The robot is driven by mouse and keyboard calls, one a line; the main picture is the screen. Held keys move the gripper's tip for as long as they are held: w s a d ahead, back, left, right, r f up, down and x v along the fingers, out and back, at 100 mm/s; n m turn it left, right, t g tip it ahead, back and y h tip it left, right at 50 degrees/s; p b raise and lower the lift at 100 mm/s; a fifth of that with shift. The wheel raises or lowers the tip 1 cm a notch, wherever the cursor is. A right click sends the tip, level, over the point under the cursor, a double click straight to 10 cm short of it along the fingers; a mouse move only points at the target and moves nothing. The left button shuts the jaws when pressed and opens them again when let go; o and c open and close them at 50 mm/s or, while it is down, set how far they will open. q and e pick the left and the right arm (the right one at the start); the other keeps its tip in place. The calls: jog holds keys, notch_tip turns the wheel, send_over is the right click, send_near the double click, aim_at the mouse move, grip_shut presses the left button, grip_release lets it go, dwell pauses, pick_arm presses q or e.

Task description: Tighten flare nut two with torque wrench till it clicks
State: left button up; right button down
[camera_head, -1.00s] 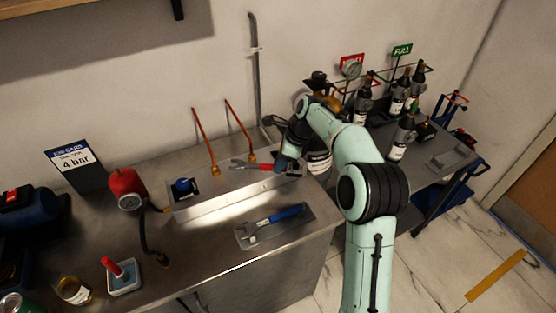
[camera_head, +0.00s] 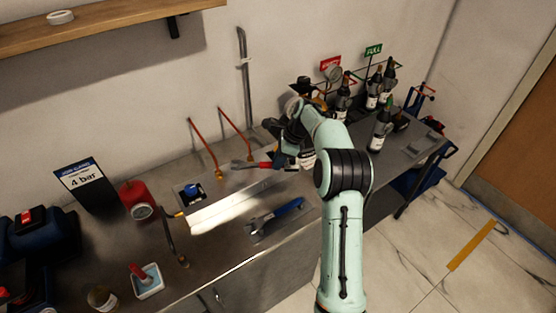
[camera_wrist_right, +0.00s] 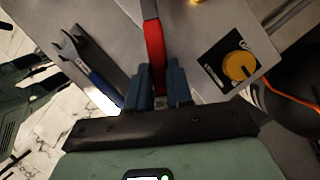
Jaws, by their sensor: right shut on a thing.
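My right gripper (camera_head: 281,158) is shut on the red handle of a wrench (camera_head: 262,164). The handle also shows between the blue fingers of this gripper (camera_wrist_right: 159,88) in the right wrist view, where the red grip (camera_wrist_right: 154,48) runs up and away. In the head view the wrench's grey head lies between the feet of two copper pipes. Brass nuts sit there, one at the left pipe (camera_head: 218,174) and one at the right pipe (camera_head: 250,156). I cannot tell whether the wrench touches either nut.
Several dark bottles (camera_head: 379,132) stand on the right-hand table.

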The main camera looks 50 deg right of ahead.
aim_at(263, 163)
pick_arm(q)
jog(key=shift+s, duration=0.1)
pick_arm(e)
jog(key=shift+f, duration=0.1)
jog(key=shift+x, duration=1.8)
pick_arm(q)
jog(key=shift+f, duration=0.15)
jog(key=shift+w+r, duration=0.3)
pick_arm(e)
jog(key=shift+w, duration=0.1)
jog(key=shift+a, duration=0.15)
pick_arm(q)
jog(key=shift+w+r+p, duration=0.15)
jog(key=shift+w+p, duration=0.1)
jog(key=shift+p, duration=0.05)
pick_arm(e)
jog(key=shift+w+a, duration=0.65)
jog(key=shift+w, duration=0.1)
jog(key=shift+w+a, duration=0.75)
dwell(0.3)
